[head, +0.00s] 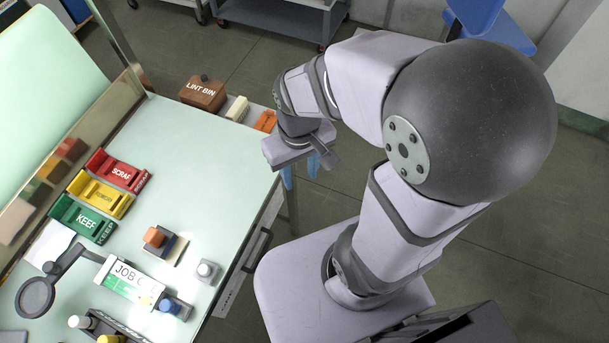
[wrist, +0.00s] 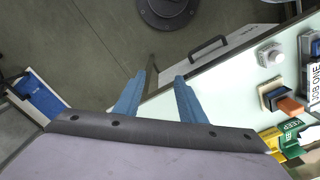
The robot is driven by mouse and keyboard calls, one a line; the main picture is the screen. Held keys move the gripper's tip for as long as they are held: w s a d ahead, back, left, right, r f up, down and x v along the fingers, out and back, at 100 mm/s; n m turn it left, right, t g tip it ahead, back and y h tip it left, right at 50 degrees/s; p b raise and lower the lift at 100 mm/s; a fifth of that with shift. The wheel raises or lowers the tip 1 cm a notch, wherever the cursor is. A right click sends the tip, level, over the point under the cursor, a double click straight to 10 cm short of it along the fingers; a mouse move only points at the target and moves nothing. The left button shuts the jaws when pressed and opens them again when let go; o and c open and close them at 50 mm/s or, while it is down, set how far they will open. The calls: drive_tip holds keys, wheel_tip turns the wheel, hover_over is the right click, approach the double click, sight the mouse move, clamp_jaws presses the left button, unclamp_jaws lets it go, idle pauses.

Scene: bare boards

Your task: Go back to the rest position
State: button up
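My gripper (head: 300,174) hangs beside the right edge of the pale green bench (head: 215,150) in the head view, fingers pointing down. In the wrist view my gripper (wrist: 159,77) shows two blue fingers spread apart with a clear gap. Nothing is held between them; the bench edge and the floor show through the gap. My arm is folded, with the elbow high on the right of the head view.
Red, yellow and green labelled holders (head: 92,200) stand on the bench's left side. An orange-topped block (head: 155,238), a white knob (head: 206,270) and a job card (head: 130,278) lie nearer. A brown lint bin (head: 203,93) stands beyond the far edge. Open floor lies right.

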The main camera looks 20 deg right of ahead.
drive_tip(key=shift+s+d+f+m, duration=0.35)
drive_tip(key=shift+s+d+m, duration=0.25)
drive_tip(key=shift+s+d, duration=0.25)
wheel_tip(320, 180, down, 17)
drive_tip(key=b, duration=1.7)
